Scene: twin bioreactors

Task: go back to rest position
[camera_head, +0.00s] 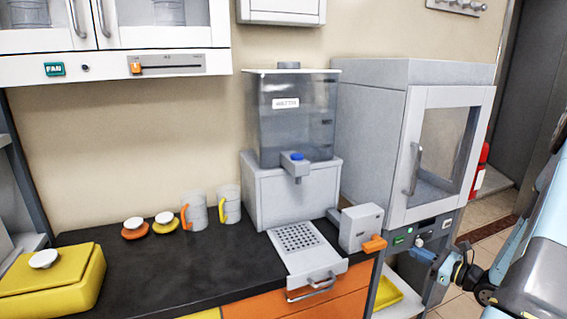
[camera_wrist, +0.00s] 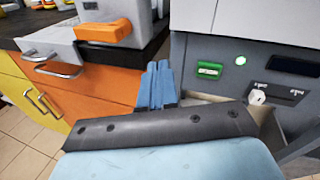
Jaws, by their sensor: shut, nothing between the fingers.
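My gripper (camera_head: 422,256) is at the lower right of the head view, in front of the lower part of the grey cabinet (camera_head: 368,112) with a windowed door. Its blue fingers also show in the wrist view (camera_wrist: 160,82), close together with nothing between them. In the wrist view they point at the gap between the orange drawer front (camera_wrist: 100,97) and the grey cabinet panel. My arm fills the right edge of the head view.
The dark counter (camera_head: 150,279) holds a water dispenser (camera_head: 290,195), two mugs, two small lidded jars and a yellow box (camera_head: 55,285). A drawer-like tray (camera_head: 302,252) juts past the counter's front edge. A grey block with an orange lever (camera_head: 374,243) stands beside it.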

